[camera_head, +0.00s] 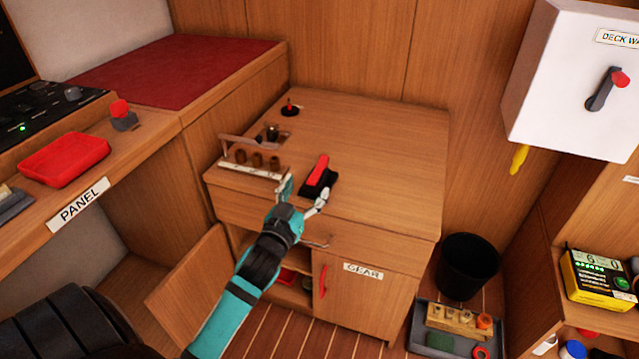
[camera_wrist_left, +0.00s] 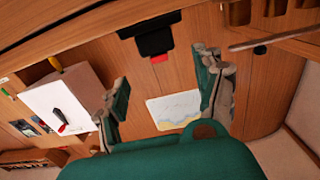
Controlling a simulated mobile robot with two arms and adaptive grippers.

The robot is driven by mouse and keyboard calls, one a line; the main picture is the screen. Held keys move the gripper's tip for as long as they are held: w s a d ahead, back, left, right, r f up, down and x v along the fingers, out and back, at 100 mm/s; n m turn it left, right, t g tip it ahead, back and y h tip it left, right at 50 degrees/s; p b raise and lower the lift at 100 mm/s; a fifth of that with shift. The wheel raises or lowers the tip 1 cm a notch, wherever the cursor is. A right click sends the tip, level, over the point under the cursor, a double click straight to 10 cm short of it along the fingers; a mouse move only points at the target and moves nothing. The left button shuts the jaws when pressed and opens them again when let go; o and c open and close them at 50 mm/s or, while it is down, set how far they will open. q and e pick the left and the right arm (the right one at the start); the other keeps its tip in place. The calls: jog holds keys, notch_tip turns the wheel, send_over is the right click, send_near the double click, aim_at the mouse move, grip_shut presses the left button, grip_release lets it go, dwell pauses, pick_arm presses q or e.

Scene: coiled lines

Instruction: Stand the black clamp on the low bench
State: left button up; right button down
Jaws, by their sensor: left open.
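The black clamp (camera_head: 314,186) with a red bar lies on the wooden top of the GEAR cabinet (camera_head: 380,150), near its front edge. In the left wrist view the clamp (camera_wrist_left: 150,42) shows as a black shape with a red end, beyond and between the fingers. My left gripper (camera_head: 304,196) is open and empty at the cabinet's front edge, just short of the clamp; its open fingers also show in the left wrist view (camera_wrist_left: 163,75). I cannot tell which surface is the low bench. My right gripper is out of view.
A rack with several brown cylinders (camera_head: 252,165) stands left of the clamp. A small black-based item (camera_head: 290,109) is at the back. The cabinet's left door (camera_head: 190,285) hangs open. A red-topped surface (camera_head: 150,75) is at left, a black bin (camera_head: 468,265) at right. The cabinet top's right side is clear.

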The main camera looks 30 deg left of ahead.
aim_at(320, 166)
pick_arm(q)
jog(key=x, duration=0.4)
jog(key=shift+w+a, duration=0.15)
jog(key=shift+w, duration=0.15)
jog(key=b+x, duration=0.1)
jog(key=x, duration=0.3)
jog(key=shift+w, duration=0.1)
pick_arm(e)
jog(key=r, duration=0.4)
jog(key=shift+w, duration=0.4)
pick_arm(q)
jog(key=shift+c, duration=0.4)
grip_shut()
jog(key=shift+r, duration=0.1)
